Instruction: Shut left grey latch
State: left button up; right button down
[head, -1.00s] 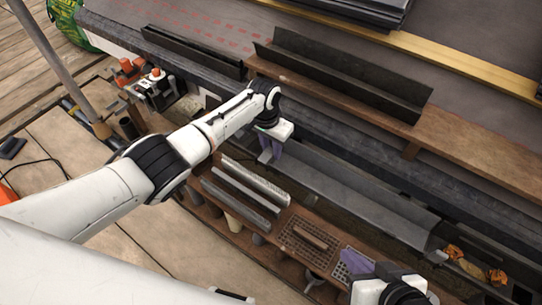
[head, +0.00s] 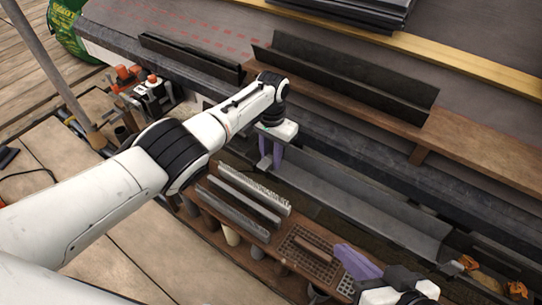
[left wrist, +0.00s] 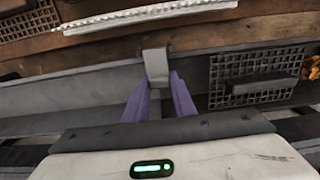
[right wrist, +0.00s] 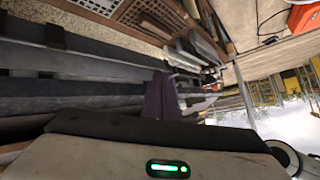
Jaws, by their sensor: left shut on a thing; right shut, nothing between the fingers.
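The grey latch (left wrist: 156,66) is a small bent grey tab at the edge of the long grey gutter (head: 370,204). In the left wrist view its lower end is between the purple fingers of my left gripper (left wrist: 161,98), which is shut on it. In the head view my left gripper (head: 271,154) points down at the gutter's left end, and the latch (head: 264,163) shows beside its fingers. My right gripper (head: 352,262) is at the lower right, apart from the latch. It is shut and empty, and its purple fingers also show in the right wrist view (right wrist: 160,98).
A wooden rack (head: 270,254) with grey strips (head: 253,188) and a dark grid (head: 305,243) lies in front of the gutter. A dark angled channel (head: 345,80) lies on the plank behind. Orange-handled clamps (head: 140,82) stand at the left.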

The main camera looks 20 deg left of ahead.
pick_arm(q)
jog(key=o, duration=1.1)
jog(key=shift+s+f, duration=0.1)
jog(key=shift+f, duration=0.05)
jog(key=shift+c, duration=0.2)
jog(key=shift+r+p, duration=0.35)
jog(key=shift+r, duration=0.1)
notch_tip(320, 180, up, 8)
jog(key=p, duration=0.5)
jog(key=shift+r+p, duration=0.25)
jog(key=shift+p, duration=0.1)
jog(key=shift+r, duration=0.45)
pick_arm(e)
jog(key=shift+s+d+f+g+h, duration=0.2)
jog(key=shift+s+d+f+h, duration=0.1)
jog(key=shift+d+f+h, duration=0.5)
jog(key=shift+s+d+f+g+h, duration=0.25)
jog(key=shift+d+f+h, duration=0.2)
jog(key=shift+d, duration=0.65)
